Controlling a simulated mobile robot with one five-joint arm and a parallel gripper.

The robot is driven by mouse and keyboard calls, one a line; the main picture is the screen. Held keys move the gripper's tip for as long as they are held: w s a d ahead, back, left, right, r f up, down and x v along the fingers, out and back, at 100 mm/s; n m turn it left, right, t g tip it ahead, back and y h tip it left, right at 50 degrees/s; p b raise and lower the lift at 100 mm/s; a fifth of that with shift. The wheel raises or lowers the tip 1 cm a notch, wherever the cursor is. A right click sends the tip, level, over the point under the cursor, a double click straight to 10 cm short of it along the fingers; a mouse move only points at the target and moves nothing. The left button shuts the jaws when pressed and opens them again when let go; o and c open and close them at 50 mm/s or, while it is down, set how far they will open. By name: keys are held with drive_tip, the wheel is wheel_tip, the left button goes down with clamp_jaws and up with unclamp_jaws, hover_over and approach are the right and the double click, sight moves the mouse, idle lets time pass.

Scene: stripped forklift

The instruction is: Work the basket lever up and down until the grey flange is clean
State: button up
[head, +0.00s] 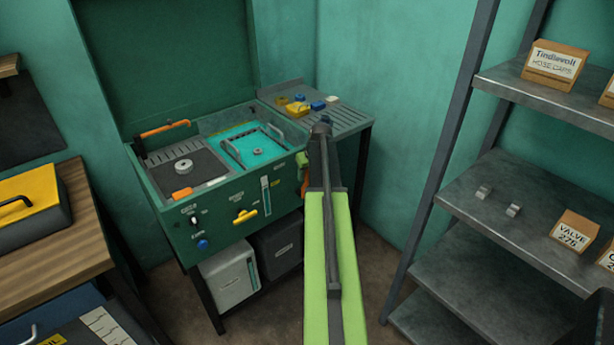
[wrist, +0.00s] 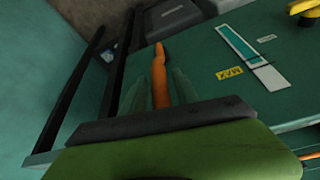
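My gripper (wrist: 158,88) is at the right front of the green wash unit. In the wrist view the orange lever (wrist: 159,70) stands between its two dark green fingers. The fingers flank it closely; I cannot tell whether they press on it. In the head view the orange lever (head: 305,183) shows just below my gripper (head: 303,164). A wire basket (head: 262,145) sits in the cyan bath, with a grey ring-shaped part (head: 258,151) in it. Another grey ring (head: 183,167) lies on the dark tray to the left. How clean either is cannot be told.
The front panel has a yellow handle (head: 244,216), a blue knob (head: 203,244) and a gauge strip (head: 265,196). A ribbed side shelf (head: 345,119) holds small yellow and blue items. Metal shelving (head: 470,205) stands right, a wooden bench (head: 60,232) left.

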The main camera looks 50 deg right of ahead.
clamp_jaws()
idle(1.2)
